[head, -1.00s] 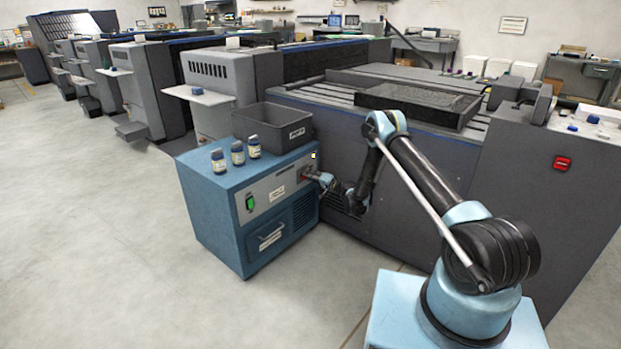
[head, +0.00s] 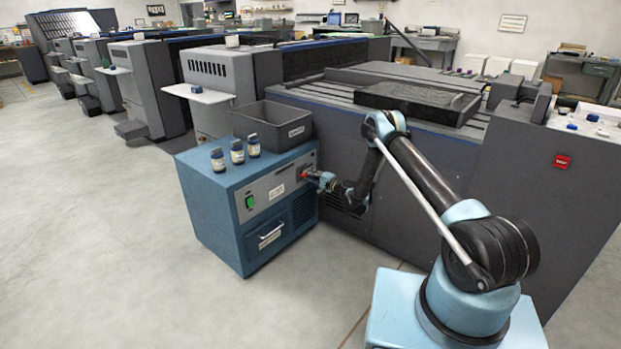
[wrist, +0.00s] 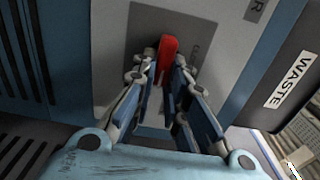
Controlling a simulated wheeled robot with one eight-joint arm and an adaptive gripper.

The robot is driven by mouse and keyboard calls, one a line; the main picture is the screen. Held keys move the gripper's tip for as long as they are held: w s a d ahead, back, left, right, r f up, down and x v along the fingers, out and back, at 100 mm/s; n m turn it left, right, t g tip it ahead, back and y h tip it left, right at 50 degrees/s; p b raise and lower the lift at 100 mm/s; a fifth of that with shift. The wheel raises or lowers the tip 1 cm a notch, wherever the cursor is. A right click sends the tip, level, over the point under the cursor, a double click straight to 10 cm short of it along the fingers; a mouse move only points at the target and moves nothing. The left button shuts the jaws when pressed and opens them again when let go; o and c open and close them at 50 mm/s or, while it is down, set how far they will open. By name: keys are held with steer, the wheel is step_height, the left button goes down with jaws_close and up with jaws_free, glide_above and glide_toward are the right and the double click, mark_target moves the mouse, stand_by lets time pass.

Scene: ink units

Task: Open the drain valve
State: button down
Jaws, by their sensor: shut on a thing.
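The drain valve's red handle (wrist: 167,58) stands out from a grey plate (wrist: 125,50) on the blue cabinet in the wrist view. In the head view the red handle (head: 304,175) is a small spot at the right end of the cabinet's front panel. My gripper (wrist: 162,72) is shut on the red handle, with a finger on either side of it. In the head view my gripper (head: 313,177) reaches the cabinet front from the right. The valve body behind the handle is mostly hidden by the fingers.
The blue cabinet (head: 215,235) carries a grey bin (head: 272,138) and several small jars (head: 237,157) on top. A green switch (head: 250,201) is on its front. The large dark press (head: 420,180) stands close behind my arm. The floor at left is clear.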

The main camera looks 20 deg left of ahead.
steer(key=shift+s+a, duration=0.15)
steer(key=c, duration=1.6)
jaws_free()
steer(key=v, duration=0.7)
steer(key=shift+d, duration=0.3)
